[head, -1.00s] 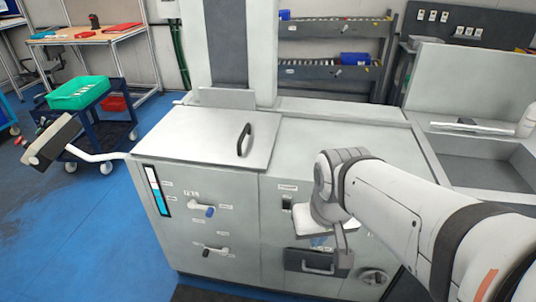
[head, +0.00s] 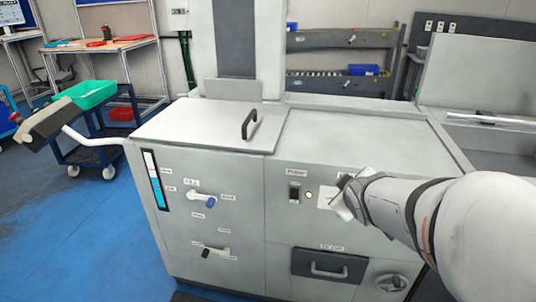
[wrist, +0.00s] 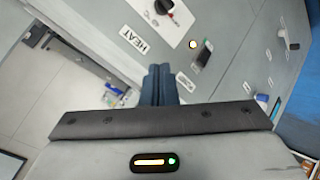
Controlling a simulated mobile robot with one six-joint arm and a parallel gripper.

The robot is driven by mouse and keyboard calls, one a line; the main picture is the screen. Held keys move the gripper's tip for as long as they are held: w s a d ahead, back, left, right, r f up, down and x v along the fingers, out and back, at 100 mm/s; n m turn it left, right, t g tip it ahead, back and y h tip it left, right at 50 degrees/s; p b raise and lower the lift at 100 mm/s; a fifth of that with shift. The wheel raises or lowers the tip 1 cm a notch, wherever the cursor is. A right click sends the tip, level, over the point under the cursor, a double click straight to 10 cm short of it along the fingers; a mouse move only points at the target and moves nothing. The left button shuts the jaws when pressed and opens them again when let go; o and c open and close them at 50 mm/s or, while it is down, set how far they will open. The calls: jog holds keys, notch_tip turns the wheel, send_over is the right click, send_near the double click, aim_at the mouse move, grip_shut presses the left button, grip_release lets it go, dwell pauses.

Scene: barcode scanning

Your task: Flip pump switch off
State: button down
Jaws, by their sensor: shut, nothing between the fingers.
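The pump switch (head: 295,193) is a dark rocker in a light frame on the front panel of the grey machine, under a small label too blurred to read surely. It also shows in the wrist view (wrist: 203,53), right of my fingers. A small round lamp (head: 308,195) beside it glows yellow. My gripper (wrist: 160,72) has its two dark fingers shut together, with nothing held. The fingers point at the panel below the HEAT label (wrist: 138,40), apart from the switch. In the head view my wrist is to the right of the switch and hides part of the panel there.
A black knob (wrist: 163,7) is on a white plate. A blue-tipped lever (head: 203,202) and a black-tipped lever (head: 213,251) are to the left. A dark drawer (head: 328,265) and a round handwheel (head: 391,283) are lower down.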

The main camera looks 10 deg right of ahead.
jog(key=w+f+n+t+y+b, duration=0.3)
jog(key=w+f+n+t+b, duration=0.2)
jog(key=f+n+b, duration=0.5)
jog(key=s+a+f+n+t+y+b, duration=0.2)
jog(key=f+n+y+b, duration=0.4)
jog(key=b, duration=0.5)
jog(key=s+a+n+y, duration=0.1)
jog(key=a+y, duration=0.1)
jog(key=shift+a+n, duration=0.3)
jog(key=p, duration=0.4)
send_near(295, 194)
jog(key=w+a+r, duration=0.1)
jog(key=w+a, duration=0.3)
jog(key=shift+w+r, duration=0.3)
jog(key=shift+w, duration=0.35)
